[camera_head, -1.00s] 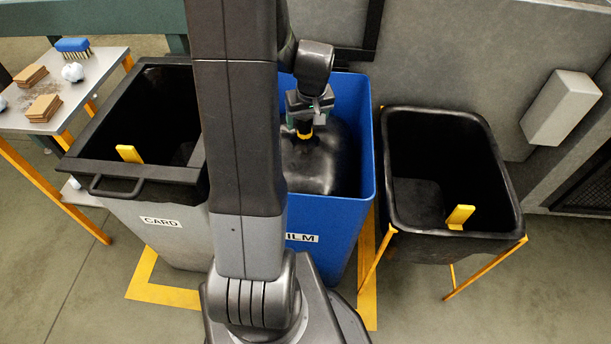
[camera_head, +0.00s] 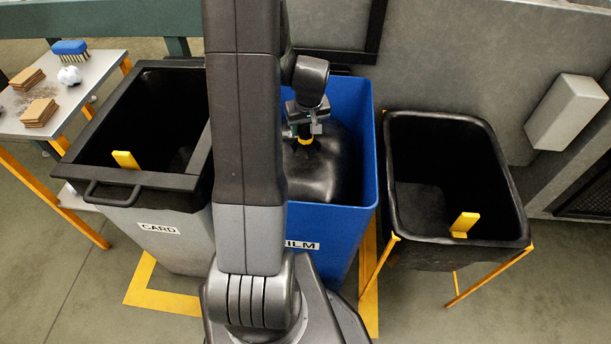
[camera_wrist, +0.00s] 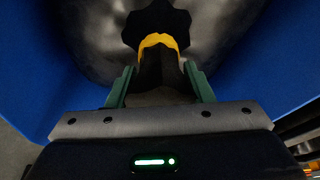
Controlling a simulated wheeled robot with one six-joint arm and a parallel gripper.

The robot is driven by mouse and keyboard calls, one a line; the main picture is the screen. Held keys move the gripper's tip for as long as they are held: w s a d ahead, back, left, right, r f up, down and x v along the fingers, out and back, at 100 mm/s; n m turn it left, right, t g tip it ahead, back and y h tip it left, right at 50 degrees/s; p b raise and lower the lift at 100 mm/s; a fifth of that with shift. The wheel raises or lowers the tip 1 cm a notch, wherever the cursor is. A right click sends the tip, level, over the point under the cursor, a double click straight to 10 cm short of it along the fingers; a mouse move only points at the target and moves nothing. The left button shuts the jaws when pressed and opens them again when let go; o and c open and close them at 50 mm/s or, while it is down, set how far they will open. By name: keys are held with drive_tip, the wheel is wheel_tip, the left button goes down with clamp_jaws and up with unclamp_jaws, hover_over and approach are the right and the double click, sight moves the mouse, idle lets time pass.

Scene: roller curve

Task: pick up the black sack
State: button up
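The black sack (camera_head: 325,180) sits inside the blue bin (camera_head: 364,180) labelled film, behind my arm in the head view. It has a yellow band (camera_wrist: 157,40) around its gathered neck, with a dark tuft beyond the band in the wrist view. My gripper (camera_wrist: 159,72) is down inside the bin, close over the sack. Its two green fingers stand on either side of the dark neck, and narrow gaps seem to show beside it. The gripper also shows in the head view (camera_head: 304,133), where its fingertips are too small to judge. My arm hides the bin's left part.
A grey card bin (camera_head: 160,235) with a black rim stands left. A black tub (camera_head: 397,215) on yellow legs stands right. A table (camera_head: 95,92) at far left holds a brush, brown blocks and a white crumpled piece. A grey wall is behind.

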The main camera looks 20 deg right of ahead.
clamp_jaws()
drive_tip(key=shift+r, duration=0.1)
